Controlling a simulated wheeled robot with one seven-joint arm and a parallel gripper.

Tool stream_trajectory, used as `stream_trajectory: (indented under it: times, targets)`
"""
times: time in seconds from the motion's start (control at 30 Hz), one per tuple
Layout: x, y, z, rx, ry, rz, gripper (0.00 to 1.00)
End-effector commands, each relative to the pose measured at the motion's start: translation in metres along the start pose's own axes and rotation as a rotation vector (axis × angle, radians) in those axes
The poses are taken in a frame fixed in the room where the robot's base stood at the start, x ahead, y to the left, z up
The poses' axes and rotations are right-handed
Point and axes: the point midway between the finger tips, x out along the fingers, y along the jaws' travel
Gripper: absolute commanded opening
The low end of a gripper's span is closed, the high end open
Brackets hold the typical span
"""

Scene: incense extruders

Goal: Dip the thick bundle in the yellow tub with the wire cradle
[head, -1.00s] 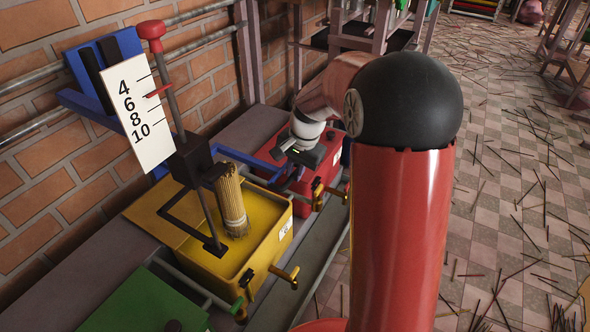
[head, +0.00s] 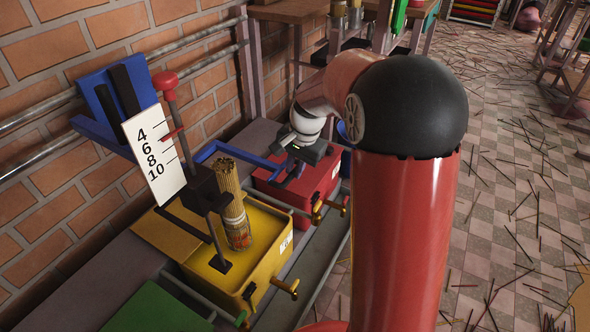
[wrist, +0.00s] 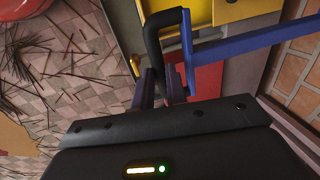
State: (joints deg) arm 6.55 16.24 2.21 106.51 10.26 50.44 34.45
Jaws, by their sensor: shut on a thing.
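The yellow tub (head: 262,262) sits on the bench and holds yellow paste. The thick bundle (head: 229,188) of sticks stands nearly upright in it, with thin bands around its lower part. I cannot tell how deep its foot is in the paste. A dark rod and bracket (head: 207,200) stand beside it, below a red knob (head: 165,81). My gripper (wrist: 162,88) is shut on the black handle (wrist: 157,40) of the blue lever (wrist: 235,42). The lever (head: 237,155) also shows in the head view, running from the rig to my gripper (head: 302,163). The fingertips are partly hidden there.
A white scale plate (head: 154,152), marked 4 to 10, stands by the brick wall. A red tub (head: 318,185) lies beyond the yellow one and a green one (head: 150,312) nearer. Brass taps (head: 286,288) stick out in front. Sticks litter the floor.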

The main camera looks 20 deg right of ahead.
Motion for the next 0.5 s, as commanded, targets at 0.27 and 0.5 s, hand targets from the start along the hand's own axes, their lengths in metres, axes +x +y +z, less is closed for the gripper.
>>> stream_trajectory:
  times: [0.27, 0.5]
  targets:
    - [-0.047, -0.01, -0.001, 0.0, 0.004, -0.004, 0.0]
    - [-0.069, -0.014, -0.001, 0.0, 0.004, -0.004, 0.0]
